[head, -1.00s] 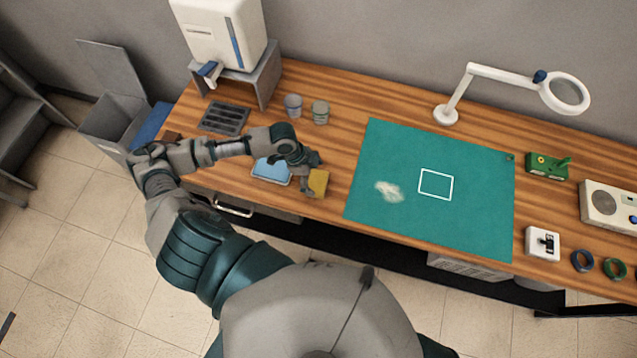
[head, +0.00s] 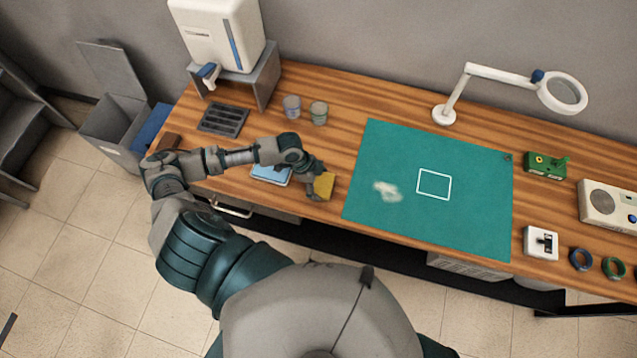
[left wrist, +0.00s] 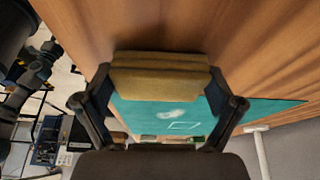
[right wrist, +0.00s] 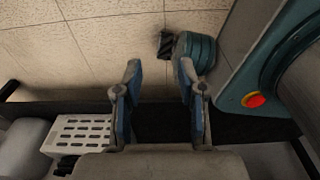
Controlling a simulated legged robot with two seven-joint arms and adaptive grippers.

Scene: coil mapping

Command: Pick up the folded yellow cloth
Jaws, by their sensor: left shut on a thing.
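The folded yellow cloth (head: 324,185) is at my left gripper (head: 314,184), near the front edge of the wooden bench, left of the green mat. In the left wrist view the cloth (left wrist: 160,77) spans between the two fingers of my left gripper (left wrist: 160,92), which is shut on it. Whether the cloth is clear of the bench is hard to tell. My right gripper (right wrist: 160,85) shows only in the right wrist view; its fingers are apart with nothing between them, above the floor.
A light blue pad (head: 271,175) lies left of the cloth, partly behind my arm. The green mat (head: 470,215) carries a whitish smear (head: 387,191) and a white square outline. Two cups (head: 318,113) stand behind. A magnifier lamp (head: 443,114) stands at the mat's back edge.

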